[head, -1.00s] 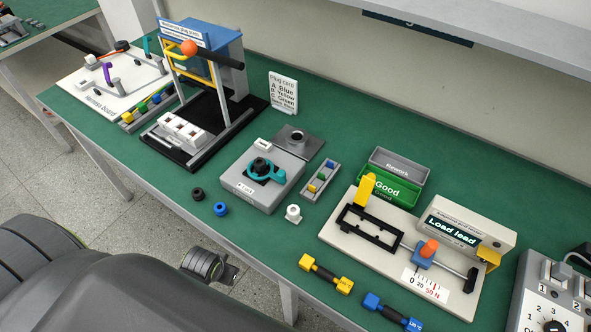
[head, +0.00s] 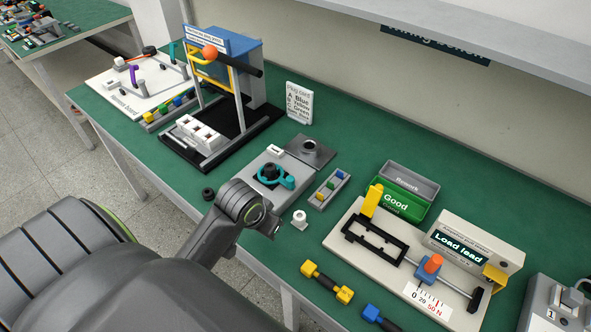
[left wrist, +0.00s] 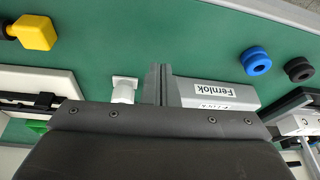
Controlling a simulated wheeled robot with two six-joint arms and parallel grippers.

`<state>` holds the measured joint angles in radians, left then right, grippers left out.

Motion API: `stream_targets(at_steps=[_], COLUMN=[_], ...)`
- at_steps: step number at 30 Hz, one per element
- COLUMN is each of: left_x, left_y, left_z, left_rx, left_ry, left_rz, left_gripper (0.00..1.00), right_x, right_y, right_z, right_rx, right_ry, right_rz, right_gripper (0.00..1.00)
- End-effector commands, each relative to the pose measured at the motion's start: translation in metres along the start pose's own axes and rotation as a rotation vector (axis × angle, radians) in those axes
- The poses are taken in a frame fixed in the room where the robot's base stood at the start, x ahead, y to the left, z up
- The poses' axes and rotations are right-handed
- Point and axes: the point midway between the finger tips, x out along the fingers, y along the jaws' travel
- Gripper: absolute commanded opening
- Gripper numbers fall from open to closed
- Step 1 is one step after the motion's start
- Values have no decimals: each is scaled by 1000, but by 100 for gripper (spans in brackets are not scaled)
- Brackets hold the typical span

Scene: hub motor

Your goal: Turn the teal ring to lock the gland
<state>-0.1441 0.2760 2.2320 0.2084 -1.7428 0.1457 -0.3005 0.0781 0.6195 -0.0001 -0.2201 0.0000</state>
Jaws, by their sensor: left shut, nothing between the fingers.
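The teal ring (head: 276,179) sits around a dark gland on top of a grey fixture block (head: 258,163). Its lever points right in the head view. My left gripper (left wrist: 160,85) is shut and empty in the left wrist view, beside the labelled face of the fixture block (left wrist: 216,94). In the head view my left forearm covers the front of the block, and the fingers are mostly hidden. The ring is not visible in the left wrist view. My right gripper is in neither current view.
A white fitting (head: 299,219) stands close to my left gripper. A black plug (head: 208,193) lies left of the block; a blue plug (left wrist: 256,61) shows in the left wrist view. A small tray (head: 329,189) is right of the block, and the pull tester (head: 345,242) beyond.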

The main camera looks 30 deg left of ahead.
Motion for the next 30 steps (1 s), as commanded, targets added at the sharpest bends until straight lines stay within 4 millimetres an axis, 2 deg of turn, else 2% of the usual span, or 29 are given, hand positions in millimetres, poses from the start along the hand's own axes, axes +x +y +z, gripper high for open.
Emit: stream_targets(at_steps=[1, 8, 15, 21, 30], left_x=[-1, -14, -45, -66, -73], left_y=[-2, -8, -17, -22, -24], left_z=[-19, -89, -159, -191, -199], left_rx=[3, -10, -35, -54, -61], left_ry=[7, 5, 5, 3, 1], left_rz=[2, 18, 24, 26, 28], left_gripper=[0, 0, 0, 0, 0], right_x=[0, 0, 0, 0, 0], right_y=[0, 0, 0, 0, 2], right_z=[-1, -2, -2, -2, -1], right_rx=[0, 0, 0, 0, -2], right_ry=[2, 3, 3, 2, 2], right_rz=[0, 0, 0, 0, 3], right_gripper=[36, 36, 36, 36, 36])
